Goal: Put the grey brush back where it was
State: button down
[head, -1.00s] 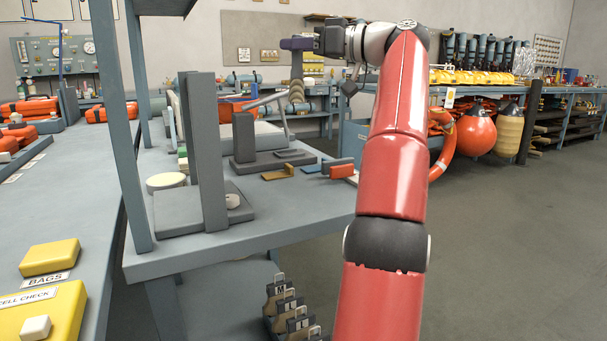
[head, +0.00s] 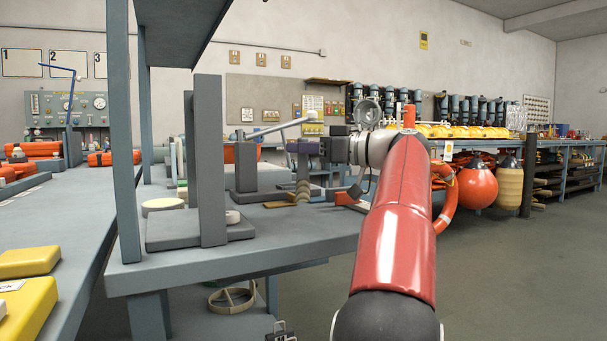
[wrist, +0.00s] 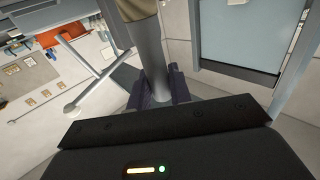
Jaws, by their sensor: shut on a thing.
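My gripper (head: 303,148) is shut on the grey brush (head: 303,172), which hangs upright below the fingers. Its lower part is tan and ribbed (head: 301,191). In the head view it overlaps the bench's right part; whether its lower end touches the bench (head: 270,245) or anything on it cannot be told. In the wrist view the fingers (wrist: 152,93) close around the brush's grey shaft (wrist: 151,52), with a tan part (wrist: 136,9) at the top edge. The brush's former place cannot be made out.
A dark grey stand (head: 246,165) with a slanted pale rod stands left of the brush. Nearer are an upright grey post (head: 210,160) and a round cream disc (head: 162,205). An orange block (head: 345,199) lies to the right. A shelf upright (head: 125,130) rises at the left.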

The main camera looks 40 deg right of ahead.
aim_at(305, 179)
jog(key=shift+f+b, duration=0.45)
jog(key=shift+f, duration=1.1)
jog(key=shift+f, duration=0.2)
jog(key=c, duration=1.3)
grip_release()
jog(key=shift+r, duration=0.1)
jog(key=shift+s+r, duration=0.1)
jog(key=shift+r, duration=0.05)
jog(key=p+v, duration=0.1)
jog(key=v, duration=1.1)
